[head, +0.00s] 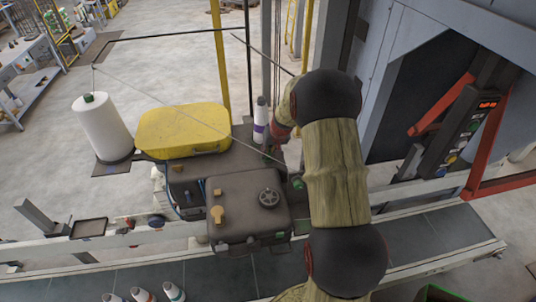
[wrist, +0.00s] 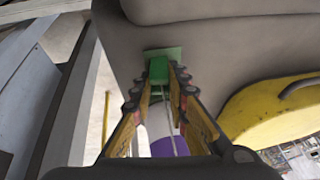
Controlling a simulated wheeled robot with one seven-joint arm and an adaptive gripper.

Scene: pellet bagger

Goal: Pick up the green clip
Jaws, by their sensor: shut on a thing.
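The green clip (wrist: 158,69) is a small green block in front of a paler green square plate on the grey machine housing (wrist: 215,52) in the wrist view. My gripper (wrist: 161,80) has its two yellow-and-dark fingers on either side of the clip, shut on it. The clip still appears to be against the plate; I cannot tell whether any gap separates them. In the head view, a small green piece (head: 297,183) shows at the right side of the machine (head: 240,205), beside my arm.
A yellow cover (head: 184,129) lies behind the machine. A white cone with a purple band (head: 260,122) stands near my arm. A large white thread cone (head: 103,128) stands left, its thread crossing overhead. A control panel (head: 466,125) with red bars is at right.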

